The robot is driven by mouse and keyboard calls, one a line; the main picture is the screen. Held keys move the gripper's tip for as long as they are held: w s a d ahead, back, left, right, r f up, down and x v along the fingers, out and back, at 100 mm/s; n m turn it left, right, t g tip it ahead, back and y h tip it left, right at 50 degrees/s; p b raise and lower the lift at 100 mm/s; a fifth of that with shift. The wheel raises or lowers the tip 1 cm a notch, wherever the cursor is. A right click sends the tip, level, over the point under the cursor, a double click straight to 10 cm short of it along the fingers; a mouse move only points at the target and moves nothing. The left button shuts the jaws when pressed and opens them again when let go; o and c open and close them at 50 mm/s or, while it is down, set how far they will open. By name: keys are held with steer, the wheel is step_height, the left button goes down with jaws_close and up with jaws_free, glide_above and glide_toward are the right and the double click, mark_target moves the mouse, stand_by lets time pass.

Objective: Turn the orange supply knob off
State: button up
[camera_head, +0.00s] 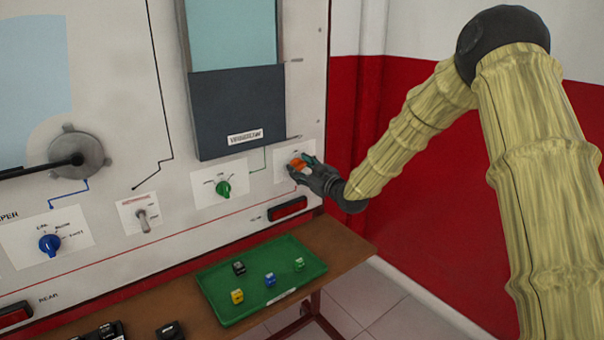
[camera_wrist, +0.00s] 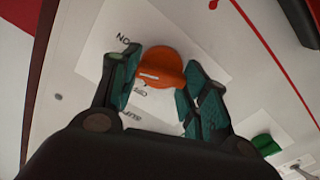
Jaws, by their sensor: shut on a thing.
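The orange supply knob (camera_wrist: 160,65) sits on a white label card on the upright panel. It shows in the wrist view between the two teal fingers of my gripper (camera_wrist: 155,85). In the head view my gripper (camera_head: 308,172) is at the panel's right side, and part of the orange knob (camera_head: 297,163) shows at its fingertips. My gripper is shut on the knob. On the card (camera_wrist: 105,35), "ON" is readable at the upper left; the other lettering is partly covered by the fingers. A pale mark line runs across the knob's face.
A green knob (camera_head: 223,188), a toggle switch (camera_head: 144,220) and a blue knob (camera_head: 49,244) are left along the panel. Below, a brown bench (camera_head: 345,247) holds a green tray (camera_head: 215,285) with small coloured blocks. A red-and-white wall (camera_head: 420,190) is at right.

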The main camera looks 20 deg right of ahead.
steer(key=n+b, duration=0.1)
steer(key=n, duration=0.1)
steer(key=n+b, duration=0.1)
steer(key=shift+a+f+n+b, duration=0.1)
steer(key=shift+f+n+b, duration=0.15)
steer(key=shift+n+b, duration=0.15)
steer(key=n+b, duration=0.3)
steer(key=shift+n, duration=0.3)
steer(key=n+b, duration=0.3)
steer(key=n, duration=0.1)
steer(key=shift+s+a+f+b, duration=0.1)
steer(key=shift+f+b, duration=0.05)
steer(key=shift+b, duration=0.15)
steer(key=shift+n+b, duration=0.9)
steer(key=shift+n, duration=0.3)
steer(key=o, duration=1)
steer(key=shift+s, duration=0.1)
steer(key=v, duration=1.2)
